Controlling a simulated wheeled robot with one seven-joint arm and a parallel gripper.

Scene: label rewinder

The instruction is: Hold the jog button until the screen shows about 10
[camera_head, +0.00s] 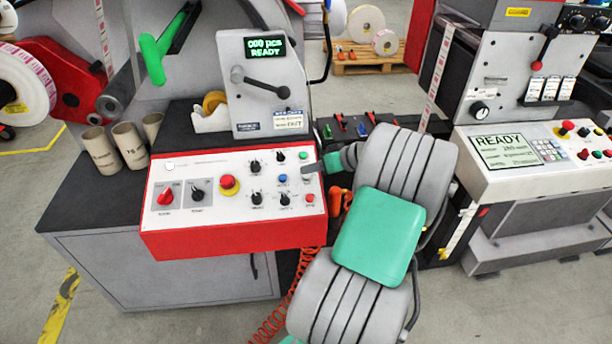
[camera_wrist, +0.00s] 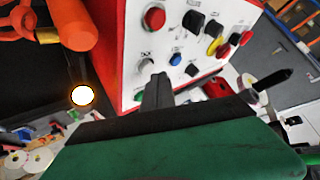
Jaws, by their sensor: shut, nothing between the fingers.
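My gripper (camera_head: 311,172) is shut and empty, at the panel's right end between the green and red buttons. In the wrist view, its fingertips (camera_wrist: 158,82) are just below the blue button (camera_wrist: 175,59). Contact with any button cannot be told.
Knobs and a red emergency stop (camera_head: 228,182) sit left of the buttons. Cardboard cores (camera_head: 128,142) stand on the dark bench at left. A second machine with a screen (camera_head: 505,150) stands at right.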

